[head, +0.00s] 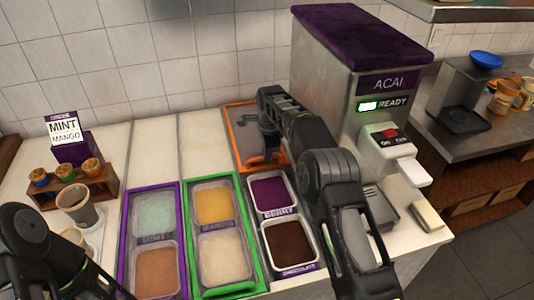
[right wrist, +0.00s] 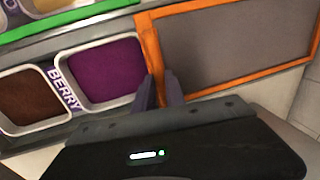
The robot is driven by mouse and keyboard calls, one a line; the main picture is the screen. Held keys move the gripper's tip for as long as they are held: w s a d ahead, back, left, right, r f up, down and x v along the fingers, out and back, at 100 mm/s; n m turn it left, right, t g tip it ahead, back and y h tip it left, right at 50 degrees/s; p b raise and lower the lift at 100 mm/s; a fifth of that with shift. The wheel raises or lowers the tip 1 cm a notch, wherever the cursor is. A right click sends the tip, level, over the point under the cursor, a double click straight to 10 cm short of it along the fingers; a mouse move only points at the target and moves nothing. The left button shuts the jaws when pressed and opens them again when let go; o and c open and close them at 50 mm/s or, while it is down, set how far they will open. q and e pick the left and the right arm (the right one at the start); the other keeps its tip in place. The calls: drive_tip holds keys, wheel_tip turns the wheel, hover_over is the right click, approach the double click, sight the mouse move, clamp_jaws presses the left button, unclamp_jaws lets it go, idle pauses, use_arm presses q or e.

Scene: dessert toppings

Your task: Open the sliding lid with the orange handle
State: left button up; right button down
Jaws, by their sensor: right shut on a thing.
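The sliding lid with the orange frame (head: 239,127) lies flat on the counter behind the berry tub (head: 270,191) and the chocolate tub (head: 289,243), which are both uncovered. The lid's grey panel shows in the right wrist view (right wrist: 235,50). Its orange handle (head: 262,161) is at the edge nearest the berry tub. My right gripper (right wrist: 160,92) is shut on the handle, with its fingers at the orange bar; the arm hides part of the lid in the head view. Part of my left arm shows at the lower left, but its gripper does not.
Purple-framed (head: 124,235) and green-framed (head: 240,215) lids cover tubs to the left. The acai machine (head: 345,75) stands close on the right. A cup (head: 77,208) and a wooden stand (head: 95,186) are at the left. The counter behind the purple and green lids is clear.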

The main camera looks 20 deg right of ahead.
drive_tip(key=c, duration=1.4)
unclamp_jaws()
drive_tip(key=r, duration=0.2)
drive_tip(key=s+r+b, duration=0.1)
drive_tip(key=r, duration=0.2)
drive_tip(key=r+b, duration=0.1)
drive_tip(key=r, duration=0.1)
drive_tip(key=shift+s+r, duration=0.25)
drive_tip(key=shift+r, duration=0.1)
